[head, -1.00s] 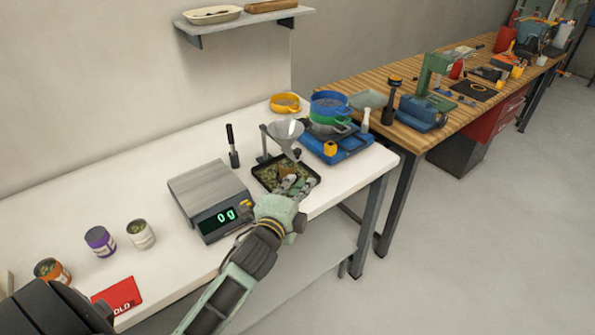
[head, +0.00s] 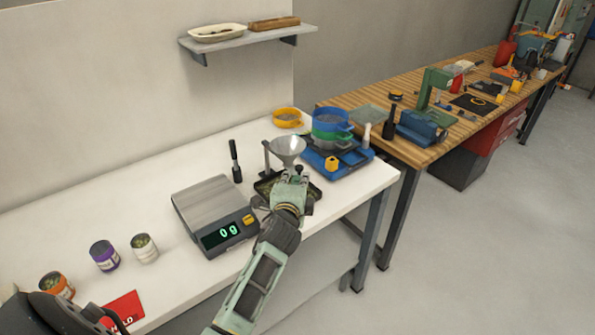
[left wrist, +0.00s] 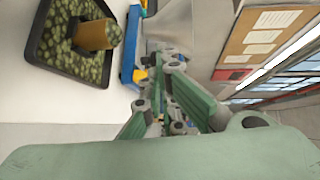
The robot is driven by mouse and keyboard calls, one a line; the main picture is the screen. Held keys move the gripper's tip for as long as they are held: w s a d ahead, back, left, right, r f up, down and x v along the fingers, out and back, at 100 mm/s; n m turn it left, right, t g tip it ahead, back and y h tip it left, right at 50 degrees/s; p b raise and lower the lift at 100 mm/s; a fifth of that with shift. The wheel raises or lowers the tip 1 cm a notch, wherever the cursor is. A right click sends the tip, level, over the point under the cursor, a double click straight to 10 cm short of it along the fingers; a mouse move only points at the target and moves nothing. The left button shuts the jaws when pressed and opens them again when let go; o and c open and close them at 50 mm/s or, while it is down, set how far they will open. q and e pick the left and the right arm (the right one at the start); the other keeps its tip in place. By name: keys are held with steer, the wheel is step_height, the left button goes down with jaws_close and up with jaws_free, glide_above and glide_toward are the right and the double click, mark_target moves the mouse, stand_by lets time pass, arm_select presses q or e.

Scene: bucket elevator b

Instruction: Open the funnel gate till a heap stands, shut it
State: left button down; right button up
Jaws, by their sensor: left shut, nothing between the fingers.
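The metal funnel (head: 289,146) sits on a dark stand (head: 266,160) on the white bench. A black tray (head: 262,189) of green granules lies below it, partly hidden by my left gripper (head: 291,175). My left gripper (left wrist: 166,75) is shut and empty, just in front of and below the funnel in the head view. Contact with the funnel cannot be told. The funnel gate is hidden.
A scale (head: 212,205) reading 0 g stands left of the tray. A blue device with stacked sieves (head: 331,128) stands close right of the funnel. A black-handled tool (head: 235,160) stands behind the scale. Several cans and a red card (head: 124,308) lie at front left.

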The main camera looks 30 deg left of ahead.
mark_target(299, 167)
arm_select(q)
steer(key=shift+p+x, duration=0.3)
steer(key=shift+x, duration=1.4)
steer(key=shift+w+a, duration=0.2)
steer(key=shift+w, duration=0.2)
steer(key=shift+s, duration=0.1)
